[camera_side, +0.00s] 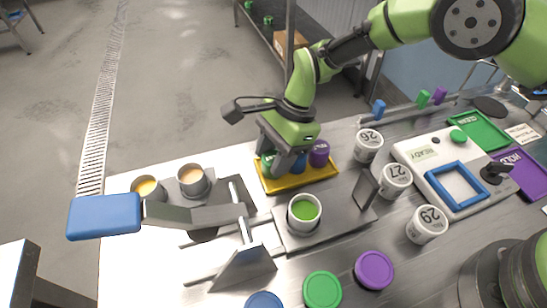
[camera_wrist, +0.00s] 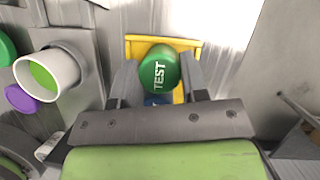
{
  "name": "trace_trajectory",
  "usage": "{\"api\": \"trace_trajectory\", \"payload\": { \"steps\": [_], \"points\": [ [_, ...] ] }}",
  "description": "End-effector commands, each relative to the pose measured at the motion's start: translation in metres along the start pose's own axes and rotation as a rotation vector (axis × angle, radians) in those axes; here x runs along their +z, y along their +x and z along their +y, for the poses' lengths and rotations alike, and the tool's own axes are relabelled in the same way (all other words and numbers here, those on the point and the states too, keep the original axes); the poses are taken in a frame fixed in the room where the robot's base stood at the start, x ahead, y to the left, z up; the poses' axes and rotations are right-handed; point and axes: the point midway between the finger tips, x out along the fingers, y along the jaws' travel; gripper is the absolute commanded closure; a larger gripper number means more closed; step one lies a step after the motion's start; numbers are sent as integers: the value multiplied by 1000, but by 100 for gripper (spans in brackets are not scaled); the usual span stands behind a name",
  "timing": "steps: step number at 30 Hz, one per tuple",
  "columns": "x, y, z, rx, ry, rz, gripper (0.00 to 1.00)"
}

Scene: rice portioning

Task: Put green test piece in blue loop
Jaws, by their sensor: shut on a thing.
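The green test piece (camera_wrist: 160,68), a cylinder marked TEST, sits between the fingers of my gripper (camera_wrist: 158,80) in the wrist view. In the side view my gripper (camera_side: 284,163) is low over the yellow tray (camera_side: 300,182), shut on the green piece (camera_side: 267,163), which is partly hidden by a finger. Whether the piece touches the tray floor I cannot tell. The blue loop (camera_side: 433,185) is a square frame lying on the white panel marked READY at the right, well away from my gripper.
A blue piece (camera_side: 298,164) and a purple piece (camera_side: 319,153) stand in the yellow tray beside the green one. Numbered white cups, including cup 27 (camera_side: 396,181), stand between tray and panel. A cup with green contents (camera_side: 304,213) and a blue-handled lever (camera_side: 104,216) are in front.

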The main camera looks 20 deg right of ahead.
Motion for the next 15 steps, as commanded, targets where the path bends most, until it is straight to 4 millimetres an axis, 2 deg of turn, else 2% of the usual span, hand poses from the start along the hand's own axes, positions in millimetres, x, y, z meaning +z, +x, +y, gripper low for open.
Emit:
{"api": "trace_trajectory", "payload": {
  "steps": [9, 15],
  "points": [
    [24, -57, -1, -4, -3, -3, 87],
    [35, -83, 0, -1, -2, -2, 87]
  ]
}}
